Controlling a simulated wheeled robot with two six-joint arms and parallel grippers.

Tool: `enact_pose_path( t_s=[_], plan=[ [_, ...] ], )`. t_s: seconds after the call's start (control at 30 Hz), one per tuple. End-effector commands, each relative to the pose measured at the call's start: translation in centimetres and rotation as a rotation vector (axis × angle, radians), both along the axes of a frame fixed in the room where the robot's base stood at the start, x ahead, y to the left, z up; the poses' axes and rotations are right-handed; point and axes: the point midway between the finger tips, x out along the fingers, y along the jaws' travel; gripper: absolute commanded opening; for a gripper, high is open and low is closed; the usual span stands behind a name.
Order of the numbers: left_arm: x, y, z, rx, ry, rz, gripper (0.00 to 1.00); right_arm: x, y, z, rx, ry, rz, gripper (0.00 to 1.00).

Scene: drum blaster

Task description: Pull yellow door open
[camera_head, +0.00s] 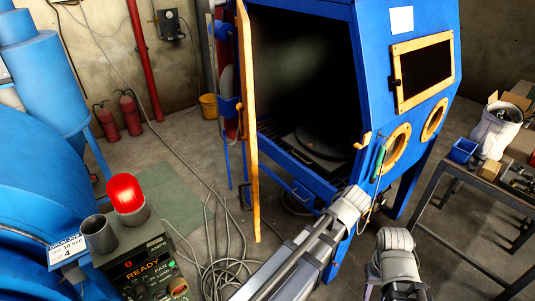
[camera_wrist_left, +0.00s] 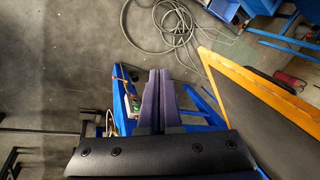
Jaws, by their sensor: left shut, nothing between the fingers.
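The yellow door (camera_head: 252,150) of the blue cabinet stands wide open in the head view, seen nearly edge-on to the left of the dark opening. In the left wrist view, its yellow edge (camera_wrist_left: 250,78) and dark panel (camera_wrist_left: 258,125) are at the right. My left gripper (camera_wrist_left: 160,75) is shut and empty, with its fingers to the left of the door and apart from it. In the head view, my left arm reaches toward the cabinet's lower front, and its fingers cannot be made out. My right arm shows at the lower right, without visible fingers.
The blue cabinet (camera_head: 372,60) has a yellow-framed window (camera_head: 425,72) and two round ports. A control box with a red lamp (camera_head: 125,193) stands at lower left. Loose cables (camera_head: 225,270) lie on the floor. A workbench (camera_head: 470,185) stands at right.

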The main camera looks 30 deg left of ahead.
Motion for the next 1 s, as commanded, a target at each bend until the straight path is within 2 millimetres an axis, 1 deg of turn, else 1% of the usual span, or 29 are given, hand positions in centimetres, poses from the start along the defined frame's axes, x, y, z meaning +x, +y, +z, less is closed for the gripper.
enact_pose_path(
  t_s=[0.03,0.2,0.3,0.4,0.5,0.6,0.7,0.87,1.0],
  plan=[
    [1.3,1.0,3.5,0.023,-0.019,0.048,0.0,0.0,0.0,3.3,0.0,0.0,-0.001,0.42],
    [4.5,5.0,10.1,0.113,-0.1,0.226,0.0,0.0,0.0,9.0,0.001,0.001,-0.002,0.42],
    [6.1,7.3,13.6,0.164,-0.151,0.323,0.0,0.0,0.0,12.0,0.001,0.001,-0.003,0.42],
    [7.3,9.3,16.5,0.208,-0.196,0.404,0.0,0.0,0.0,14.3,0.0,0.002,-0.003,0.42],
    [8.2,10.9,18.6,0.241,-0.232,0.467,0.0,0.0,0.0,16.0,0.001,0.002,-0.004,0.42],
    [8.7,11.9,19.9,0.265,-0.258,0.508,0.0,0.0,0.0,17.0,0.001,0.002,-0.004,0.42],
    [9.0,12.5,20.4,0.276,-0.271,0.53,0.0,0.0,0.0,17.3,0.001,0.002,-0.004,0.42],
    [9.0,12.7,20.4,0.281,-0.276,0.538,0.0,0.0,0.0,17.2,0.001,0.002,-0.004,0.42],
    [9.0,13.1,19.6,0.28,-0.276,0.537,0.0,0.0,0.0,16.4,0.001,0.002,-0.004,0.42]
  ],
)
